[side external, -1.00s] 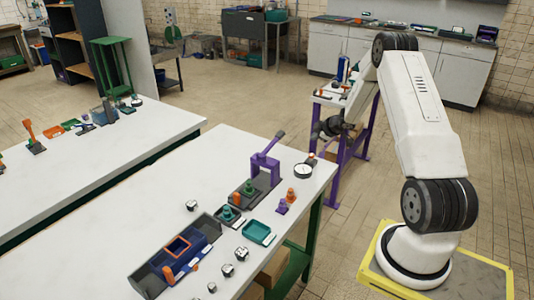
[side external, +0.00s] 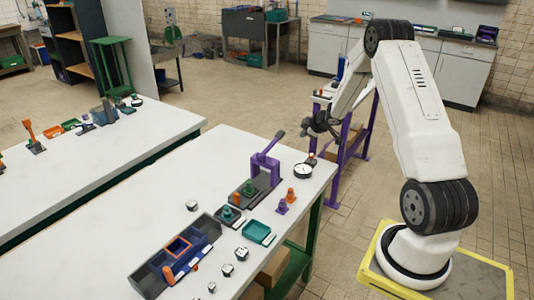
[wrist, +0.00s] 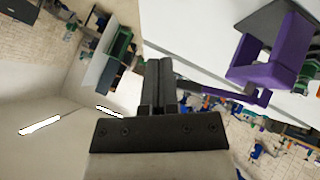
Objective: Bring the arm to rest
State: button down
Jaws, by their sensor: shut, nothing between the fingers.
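My gripper (side external: 308,130) is in the air beyond the far right corner of the near white table (side external: 110,215), apart from everything around it. In the wrist view my gripper's dark fingers (wrist: 159,82) are together with nothing between them. A purple lever press (side external: 265,167) stands on the table to the left of and below my gripper in the side view. The press also shows at the upper right of the wrist view (wrist: 268,66).
A round white gauge (side external: 303,171), a teal tray (side external: 258,233) and a dark blue bin (side external: 180,250) with an orange frame are on the table. A purple-legged stand (side external: 350,150) is behind my arm. The floor beyond the table is open.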

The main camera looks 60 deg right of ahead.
jog(key=a+r+m+g, duration=0.1)
jog(key=a+r, duration=0.2)
jog(key=a, duration=0.7)
jog(key=a+r+m+g, duration=0.1)
jog(key=a+r+m, duration=0.15)
jog(key=a, duration=0.75)
jog(key=s+a+r+g+y, duration=0.1)
jog(key=s+a+g+y, duration=0.2)
jog(key=s+a, duration=1.2)
jog(key=a+m, duration=0.1)
jog(key=a, duration=0.3)
jog(key=shift+r+g, duration=0.3)
jog(key=shift+g, duration=0.1)
dwell(0.5)
